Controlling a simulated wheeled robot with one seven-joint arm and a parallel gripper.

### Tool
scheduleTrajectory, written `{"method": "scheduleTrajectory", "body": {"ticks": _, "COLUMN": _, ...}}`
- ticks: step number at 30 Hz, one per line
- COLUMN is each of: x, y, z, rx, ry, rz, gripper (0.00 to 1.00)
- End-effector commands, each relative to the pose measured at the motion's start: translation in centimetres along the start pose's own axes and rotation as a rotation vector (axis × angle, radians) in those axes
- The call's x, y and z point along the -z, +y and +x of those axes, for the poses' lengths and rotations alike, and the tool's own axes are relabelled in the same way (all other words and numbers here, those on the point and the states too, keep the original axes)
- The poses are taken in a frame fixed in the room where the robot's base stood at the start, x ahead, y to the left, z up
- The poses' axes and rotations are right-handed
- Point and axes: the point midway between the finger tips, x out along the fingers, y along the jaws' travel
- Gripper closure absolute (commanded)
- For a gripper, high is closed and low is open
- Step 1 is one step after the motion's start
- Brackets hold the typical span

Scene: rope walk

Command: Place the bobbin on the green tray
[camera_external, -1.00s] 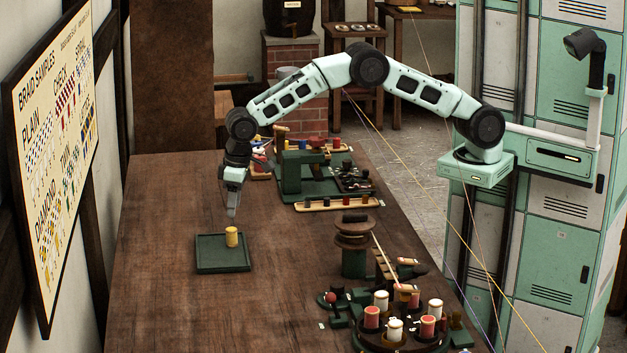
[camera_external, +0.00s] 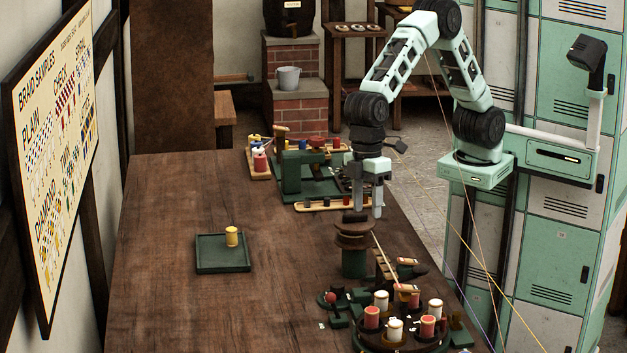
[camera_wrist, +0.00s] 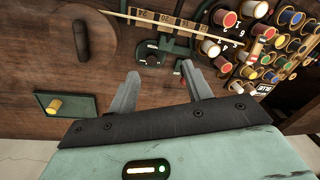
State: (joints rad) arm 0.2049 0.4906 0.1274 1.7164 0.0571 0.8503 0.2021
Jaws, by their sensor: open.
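The yellow bobbin (camera_external: 231,237) stands upright on the green tray (camera_external: 208,266), toward the tray's back right part. In the wrist view the bobbin (camera_wrist: 54,106) and the tray (camera_wrist: 84,103) show at the left, away from my fingers. My gripper (camera_external: 371,212) is open and empty. It points down above the far right of the table, just behind the round wooden-topped post. In the wrist view the two fingers (camera_wrist: 160,88) are spread with nothing between them.
A round rack (camera_external: 399,337) with several red and white bobbins stands at the front right. The dark round-topped post (camera_external: 355,236) is close to my gripper. A green machine (camera_external: 304,172) and long trays of bobbins lie behind. The table's left side is mostly clear.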

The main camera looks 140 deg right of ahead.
Motion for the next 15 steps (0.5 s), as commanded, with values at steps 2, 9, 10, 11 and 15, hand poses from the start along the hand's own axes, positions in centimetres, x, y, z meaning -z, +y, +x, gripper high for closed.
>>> {"method": "scheduleTrajectory", "body": {"ticks": 2, "x": -6.2, "y": -5.8, "z": -0.8, "rx": 0.017, "ry": -0.023, "rz": -0.163, "gripper": 0.50}}
{"method": "scheduleTrajectory", "body": {"ticks": 9, "x": -27.0, "y": -13.0, "z": -1.6, "rx": 0.020, "ry": -0.083, "rz": -0.645, "gripper": 0.50}}
{"method": "scheduleTrajectory", "body": {"ticks": 10, "x": -29.3, "y": -12.9, "z": -1.6, "rx": 0.016, "ry": -0.088, "rz": -0.698, "gripper": 0.50}}
{"method": "scheduleTrajectory", "body": {"ticks": 11, "x": -31.4, "y": -12.6, "z": -1.5, "rx": 0.011, "ry": -0.092, "rz": -0.750, "gripper": 0.50}}
{"method": "scheduleTrajectory", "body": {"ticks": 15, "x": -38.2, "y": -10.5, "z": -1.1, "rx": -0.014, "ry": -0.103, "rz": -0.927, "gripper": 0.50}}
